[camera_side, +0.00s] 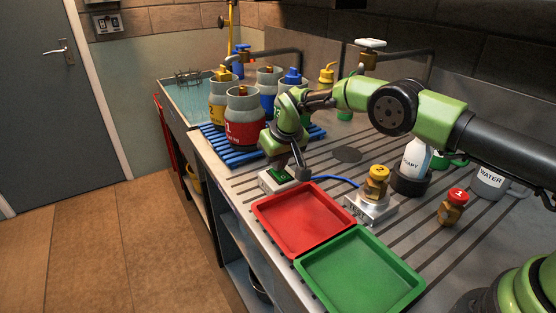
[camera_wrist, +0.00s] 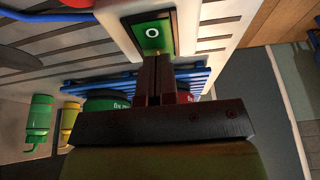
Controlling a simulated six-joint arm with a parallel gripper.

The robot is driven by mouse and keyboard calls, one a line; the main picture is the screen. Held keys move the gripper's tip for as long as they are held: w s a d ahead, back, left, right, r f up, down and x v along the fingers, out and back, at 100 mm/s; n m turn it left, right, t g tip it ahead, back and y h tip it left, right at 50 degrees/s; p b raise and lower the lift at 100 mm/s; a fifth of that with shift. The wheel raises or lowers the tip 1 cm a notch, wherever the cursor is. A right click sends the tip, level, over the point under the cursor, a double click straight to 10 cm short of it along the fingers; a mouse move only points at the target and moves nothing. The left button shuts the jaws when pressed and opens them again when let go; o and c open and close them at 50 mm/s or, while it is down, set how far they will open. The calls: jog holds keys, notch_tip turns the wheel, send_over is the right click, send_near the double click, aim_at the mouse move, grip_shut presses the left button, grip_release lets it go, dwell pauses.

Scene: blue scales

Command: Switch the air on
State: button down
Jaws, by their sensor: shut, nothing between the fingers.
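A white switch box (camera_side: 268,184) with a green rocker (camera_side: 280,176) sits on the metal counter, just behind the red tray. In the wrist view the green rocker (camera_wrist: 152,34) shows a white ring mark at its far end. My gripper (camera_side: 300,172) is shut and empty, low over the switch box. In the wrist view the shut fingertips (camera_wrist: 155,62) are at the near end of the rocker and cover part of it. I cannot tell whether they touch it.
A red tray (camera_side: 304,222) and a green tray (camera_side: 360,275) lie in front. A blue hose (camera_side: 337,181) runs to a test block (camera_side: 371,208) holding a brass valve (camera_side: 377,180). Several gas canisters stand on a blue rack (camera_side: 228,150). A loose valve (camera_side: 453,208) stands right.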

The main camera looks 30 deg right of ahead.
jog(key=shift+w+f, duration=0.15)
jog(key=shift+f, duration=0.2)
jog(key=shift+s, duration=0.2)
jog(key=shift+s+r, duration=0.2)
jog(key=shift+s, duration=0.45)
jog(key=shift+r, duration=0.1)
jog(key=shift+r, duration=0.25)
jog(key=v, duration=1.3)
jog(key=shift+w+r, duration=0.3)
